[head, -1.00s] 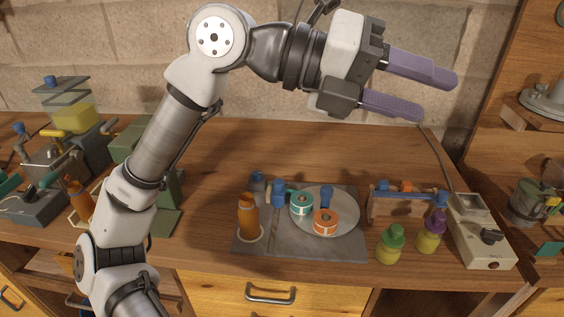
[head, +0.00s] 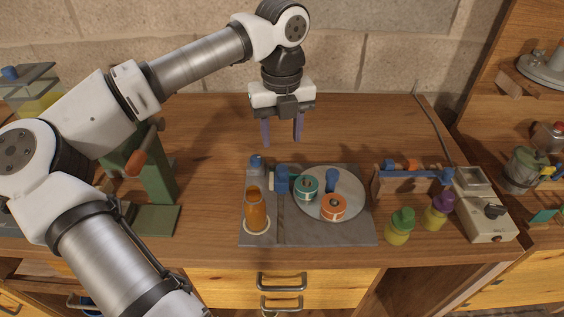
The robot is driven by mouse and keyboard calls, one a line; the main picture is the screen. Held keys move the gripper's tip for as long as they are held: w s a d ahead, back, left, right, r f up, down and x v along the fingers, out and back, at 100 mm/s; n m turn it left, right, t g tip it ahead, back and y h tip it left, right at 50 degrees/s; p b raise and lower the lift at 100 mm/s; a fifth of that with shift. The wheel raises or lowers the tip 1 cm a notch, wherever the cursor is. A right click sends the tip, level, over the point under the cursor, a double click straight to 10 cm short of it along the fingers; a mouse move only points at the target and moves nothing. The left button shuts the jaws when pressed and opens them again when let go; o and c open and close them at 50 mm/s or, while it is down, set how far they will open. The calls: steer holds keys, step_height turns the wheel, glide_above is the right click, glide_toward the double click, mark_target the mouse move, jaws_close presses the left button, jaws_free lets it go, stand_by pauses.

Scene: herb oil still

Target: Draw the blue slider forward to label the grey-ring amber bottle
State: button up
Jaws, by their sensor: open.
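An amber bottle (head: 255,212) stands upright on a pale ring at the front left of a grey plate (head: 300,237). A grey ring on the bottle itself is too small to make out. A blue block (head: 282,178), which looks like the slider, sits behind the bottle and to its right, left of the teal roll. A smaller blue-topped piece (head: 256,163) stands at the plate's back left corner. My gripper (head: 282,143) points down, open and empty, with two purple fingers above and behind the blue block, touching nothing.
A round disc (head: 354,190) on the plate carries a teal roll (head: 306,188), an orange roll (head: 333,207) and a blue post (head: 330,181). Green-capped (head: 400,226) and purple-capped (head: 438,211) jars and a pale device (head: 484,205) stand right. The tabletop behind the plate is clear.

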mark_target(282, 168)
step_height(282, 168, down, 10)
steer(key=shift+r+p, duration=0.1)
steer(key=shift+p, duration=0.9)
jaws_close()
